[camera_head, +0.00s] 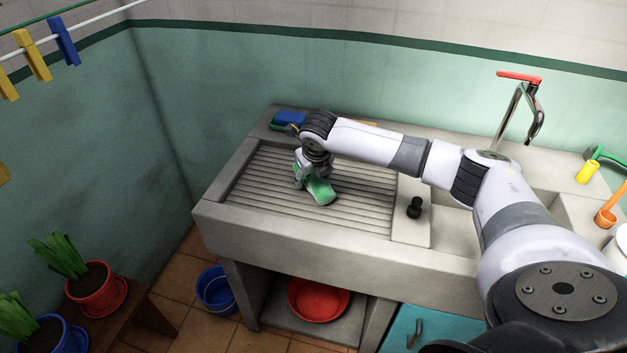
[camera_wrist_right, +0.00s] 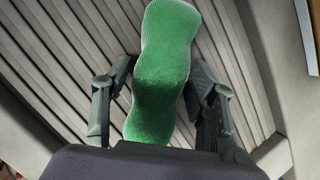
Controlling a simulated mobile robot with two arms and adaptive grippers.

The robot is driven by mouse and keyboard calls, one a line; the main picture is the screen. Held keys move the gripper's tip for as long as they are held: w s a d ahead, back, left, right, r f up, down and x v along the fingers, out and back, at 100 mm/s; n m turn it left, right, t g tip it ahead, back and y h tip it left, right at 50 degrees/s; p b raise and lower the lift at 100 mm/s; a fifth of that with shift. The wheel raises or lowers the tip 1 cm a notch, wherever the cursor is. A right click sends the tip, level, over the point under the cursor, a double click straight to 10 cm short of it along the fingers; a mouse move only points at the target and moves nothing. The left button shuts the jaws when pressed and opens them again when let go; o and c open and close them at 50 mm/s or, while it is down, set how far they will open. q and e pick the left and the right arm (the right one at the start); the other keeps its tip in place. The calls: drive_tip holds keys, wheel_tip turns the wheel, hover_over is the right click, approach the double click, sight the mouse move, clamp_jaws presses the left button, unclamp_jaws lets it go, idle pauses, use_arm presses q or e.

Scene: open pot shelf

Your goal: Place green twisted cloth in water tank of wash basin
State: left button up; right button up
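The green twisted cloth (camera_head: 320,191) is at the ribbed washboard side of the wash basin (camera_head: 357,246). My right gripper (camera_head: 308,182) points down at it. In the right wrist view, the cloth (camera_wrist_right: 165,60) runs lengthwise between the two dark fingers of the right gripper (camera_wrist_right: 163,85), with the fingers close at its sides. I cannot tell whether they press on it. The water tank (camera_head: 548,205) is on the right of the basin, under the faucet, partly hidden by my right arm. My left gripper is not in view.
The faucet (camera_head: 519,108) with a red handle rises behind the tank. A black plug (camera_head: 414,207) stands on the ledge right of the washboard. Blue and green sponges (camera_head: 288,119) lie at the back left. A yellow item (camera_head: 587,172) and an orange one (camera_head: 609,208) are at the right.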

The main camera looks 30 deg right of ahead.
drive_tip(key=shift+r, duration=0.1)
drive_tip(key=c, duration=1)
